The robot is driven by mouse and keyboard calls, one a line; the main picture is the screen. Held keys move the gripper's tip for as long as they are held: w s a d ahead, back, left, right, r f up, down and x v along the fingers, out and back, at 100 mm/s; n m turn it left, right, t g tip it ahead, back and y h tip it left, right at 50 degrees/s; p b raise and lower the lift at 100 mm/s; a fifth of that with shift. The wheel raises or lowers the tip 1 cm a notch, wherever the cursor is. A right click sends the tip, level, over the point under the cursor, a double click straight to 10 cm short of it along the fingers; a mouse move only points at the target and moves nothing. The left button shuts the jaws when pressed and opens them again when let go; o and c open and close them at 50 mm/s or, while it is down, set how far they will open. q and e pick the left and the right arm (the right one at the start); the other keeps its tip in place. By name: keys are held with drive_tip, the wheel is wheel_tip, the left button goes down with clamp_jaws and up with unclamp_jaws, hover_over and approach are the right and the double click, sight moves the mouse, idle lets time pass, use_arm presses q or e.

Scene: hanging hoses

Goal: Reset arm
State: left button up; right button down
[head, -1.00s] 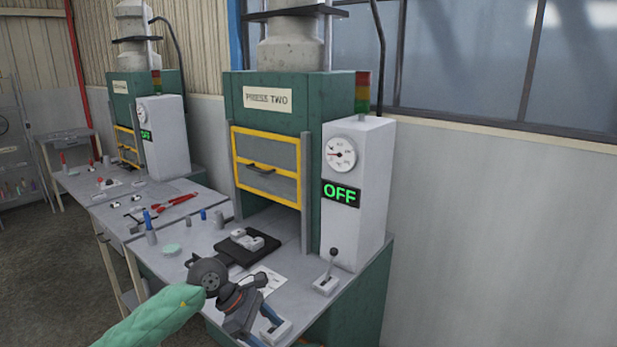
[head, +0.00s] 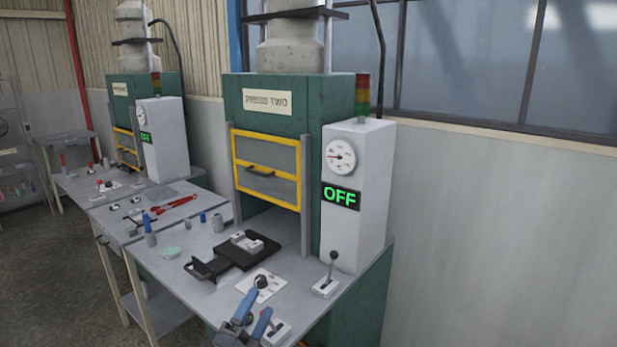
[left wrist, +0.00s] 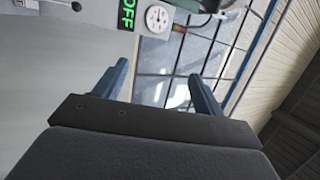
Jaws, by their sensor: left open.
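My left gripper (head: 258,302) shows at the bottom edge of the head view, over the front of the bench. Its two blue fingers are apart with nothing between them. In the left wrist view it also shows open and empty (left wrist: 158,72), with the window and press controls beyond it. My left arm's green sleeve is out of the head view. My right gripper is in neither view.
Press Two (head: 268,125) stands behind the bench with a yellow-framed guard (head: 267,180). Its control box (head: 352,225) reads OFF. A black tray (head: 232,254) with a grey block (head: 247,241), a lever (head: 331,272) and a paper sheet (head: 256,294) are near the gripper.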

use_arm(q)
drive_tip(key=s+a+f+n+g+y, duration=0.3)
drive_tip(key=s+a+f+n+y, duration=0.15)
drive_tip(key=f+n, duration=0.3)
drive_tip(key=s+a+f+n+g+y, duration=0.3)
drive_tip(key=a+f+n+g+y, duration=0.15)
drive_tip(key=f+n+y, duration=0.35)
drive_tip(key=s+a+f+n+g+h, duration=0.1)
drive_tip(key=s+f+n+g+h, duration=0.1)
drive_tip(key=s+f+g, duration=0.65)
drive_tip(key=s+a+f+n+g+h, duration=0.15)
drive_tip(key=s+f, duration=0.35)
drive_tip(key=s, duration=0.8)
drive_tip(key=s+d+x, duration=0.1)
drive_tip(key=s+x, duration=0.1)
drive_tip(key=x, duration=0.9)
drive_tip(key=s+d+f+x, duration=0.1)
drive_tip(key=x, duration=0.9)
drive_tip(key=s+f, duration=0.4)
drive_tip(key=f, duration=0.8)
drive_tip(key=s+f+g, duration=0.1)
drive_tip(key=s+f, duration=0.3)
drive_tip(key=f, duration=0.9)
drive_tip(key=shift+s+d+n, duration=0.15)
drive_tip(key=shift+d+n, duration=0.15)
drive_tip(key=shift+d, duration=0.15)
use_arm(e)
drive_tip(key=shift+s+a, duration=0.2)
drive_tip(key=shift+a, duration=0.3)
